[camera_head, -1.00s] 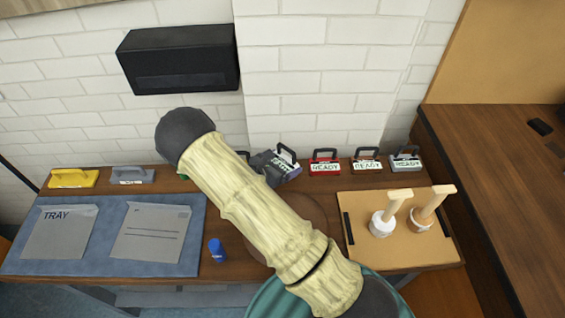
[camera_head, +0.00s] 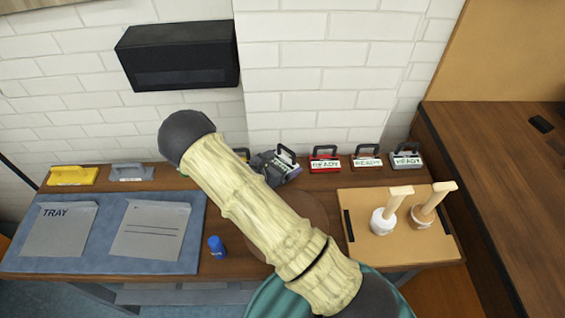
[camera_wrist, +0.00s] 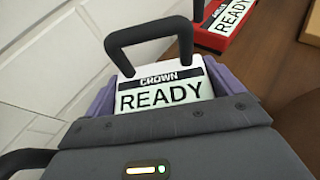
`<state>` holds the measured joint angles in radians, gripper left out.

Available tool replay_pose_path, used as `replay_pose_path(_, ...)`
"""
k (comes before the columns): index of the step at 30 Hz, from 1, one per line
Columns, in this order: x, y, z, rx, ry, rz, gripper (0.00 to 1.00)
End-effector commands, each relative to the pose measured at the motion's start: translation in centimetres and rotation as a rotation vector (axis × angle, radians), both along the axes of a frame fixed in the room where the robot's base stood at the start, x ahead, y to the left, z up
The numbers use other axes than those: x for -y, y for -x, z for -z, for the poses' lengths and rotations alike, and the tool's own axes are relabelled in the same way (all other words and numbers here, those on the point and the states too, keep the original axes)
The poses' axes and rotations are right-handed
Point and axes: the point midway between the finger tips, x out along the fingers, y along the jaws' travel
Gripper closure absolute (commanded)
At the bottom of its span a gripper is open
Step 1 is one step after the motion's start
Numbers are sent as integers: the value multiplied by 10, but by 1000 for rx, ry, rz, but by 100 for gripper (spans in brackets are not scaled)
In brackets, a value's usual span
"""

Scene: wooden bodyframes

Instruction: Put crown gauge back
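The crown gauge (camera_wrist: 160,85) has a white face reading "CROWN READY" and a black loop handle. In the wrist view it sits between the purple-sided fingers of my gripper (camera_wrist: 160,100), which press close along both its sides. In the head view my gripper (camera_head: 272,166) is at the back of the bench, left of the red gauge (camera_head: 325,160), with the crown gauge's handle (camera_head: 287,153) showing at its tip. The crown gauge's face is hard to make out there. I cannot tell whether its base touches the bench.
Another gauge is partly hidden behind my arm. A brick wall (camera_head: 320,95) rises behind. A board (camera_head: 400,246) holds two wooden-handled tools.

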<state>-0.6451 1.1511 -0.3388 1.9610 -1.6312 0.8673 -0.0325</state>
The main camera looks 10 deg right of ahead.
Motion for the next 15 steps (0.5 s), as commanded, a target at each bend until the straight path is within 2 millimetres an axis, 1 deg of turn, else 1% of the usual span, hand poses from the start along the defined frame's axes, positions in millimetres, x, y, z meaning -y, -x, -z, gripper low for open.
replay_pose_path(8,0,0,-1,-1,0,0,0)
replay_pose_path(11,0,0,-5,-1,0,0,0)
replay_pose_path(15,-1,0,-17,-2,-1,-1,0)
